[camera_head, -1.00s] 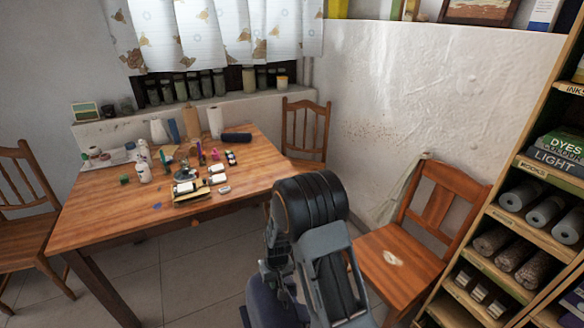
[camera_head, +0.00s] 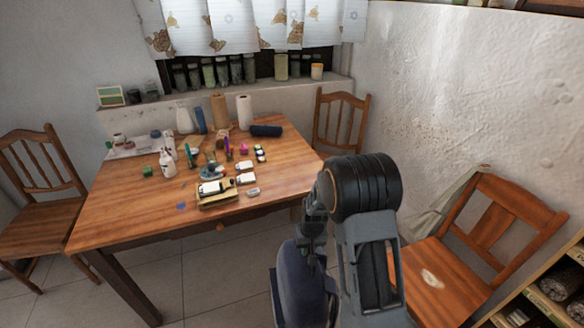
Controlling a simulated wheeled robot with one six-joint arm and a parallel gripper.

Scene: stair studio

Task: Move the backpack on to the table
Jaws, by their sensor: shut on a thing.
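The backpack (camera_head: 306,285) is dark blue and hangs below my gripper (camera_head: 313,228), partly hidden by my arm and cut off by the lower picture edge. My gripper is shut on its top; the fingertips are small and dark here. The backpack is in front of the right chair and to the right of the table, apart from the tabletop in the picture. The wooden table (camera_head: 130,213) stands at the left centre.
Bottles, paper rolls and small craft items crowd the table's middle and back. Wooden chairs stand at the left (camera_head: 40,210), behind the table (camera_head: 340,125) and at the right (camera_head: 490,235), the last with a cloth (camera_head: 445,203) on it. A shelf (camera_head: 555,290) is at the lower right.

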